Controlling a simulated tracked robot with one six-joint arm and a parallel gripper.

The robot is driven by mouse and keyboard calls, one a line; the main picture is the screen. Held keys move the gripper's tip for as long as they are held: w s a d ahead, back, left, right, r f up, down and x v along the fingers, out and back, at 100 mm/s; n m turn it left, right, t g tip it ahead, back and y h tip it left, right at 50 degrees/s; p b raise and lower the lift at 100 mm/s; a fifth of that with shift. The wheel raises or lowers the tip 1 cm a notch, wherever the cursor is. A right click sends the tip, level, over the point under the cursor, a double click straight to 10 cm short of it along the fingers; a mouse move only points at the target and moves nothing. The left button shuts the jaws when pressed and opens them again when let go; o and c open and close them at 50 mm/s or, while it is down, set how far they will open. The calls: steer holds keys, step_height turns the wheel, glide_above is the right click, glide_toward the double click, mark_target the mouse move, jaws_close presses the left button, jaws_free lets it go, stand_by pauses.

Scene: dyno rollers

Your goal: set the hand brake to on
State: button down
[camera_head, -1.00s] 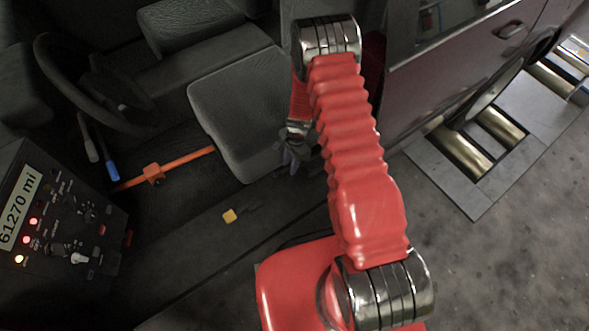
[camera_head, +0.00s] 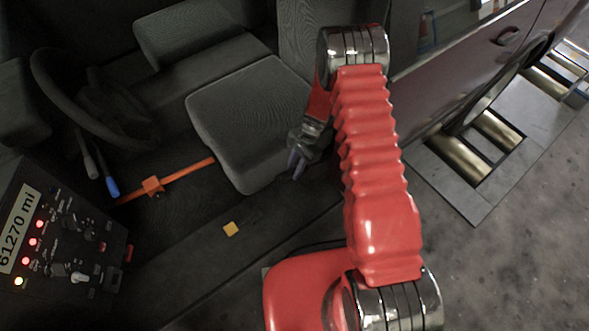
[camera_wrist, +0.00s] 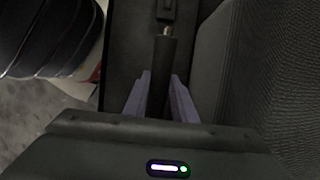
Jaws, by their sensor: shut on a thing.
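My gripper (camera_head: 298,172) is beside the right side of the front seat cushion, low in the car's doorway. In the wrist view, its two purplish fingers (camera_wrist: 160,80) stand on either side of a slim dark lever, which I take for the hand brake (camera_wrist: 162,62). The jaws are shut on its grip. A small brass-coloured bit shows at the lever's far end, near a dark bracket. In the head view, the lever is hidden by my gripper and the seat, so its angle cannot be told there.
The seat cushion (camera_head: 250,115) is close to my gripper's left. An orange bar (camera_head: 185,178) crosses the footwell near a blue-tipped lever (camera_head: 112,187) and the steering wheel (camera_head: 85,100). A control panel (camera_head: 60,245) reads 61270. Metal rollers (camera_head: 465,155) lie right.

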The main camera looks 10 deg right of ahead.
steer(key=shift+w+a, duration=0.1)
steer(key=shift+a, duration=0.05)
steer(key=c, duration=1.5)
jaws_free()
steer(key=shift+o, duration=0.2)
steer(key=shift+v, duration=3.75)
